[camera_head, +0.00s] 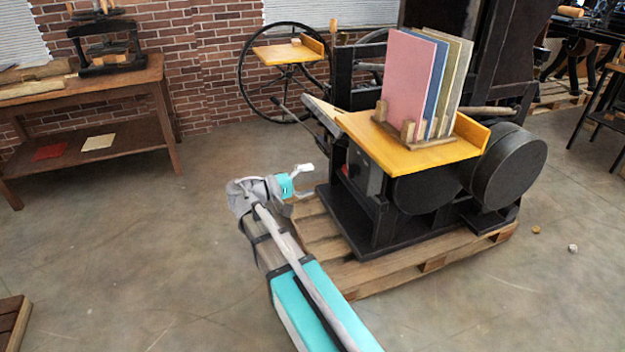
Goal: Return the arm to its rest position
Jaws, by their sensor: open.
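My arm (295,270), teal and grey, reaches up from the bottom edge to the middle of the view. A grey cover wraps its bent joint (250,194). My gripper (303,169) is at the far end, small and pale beside a teal ring, partly hidden by the arm. It is open, with nothing seen in it. It is over the floor, just left of the black hand press (345,215), and appears apart from it; the exact gap cannot be told.
The press stands on a wooden pallet (385,275), close to my arm. Its yellow board (430,160) bears a wooden rack with upright coloured panels (408,78). A wooden table (85,90) stands at the left wall.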

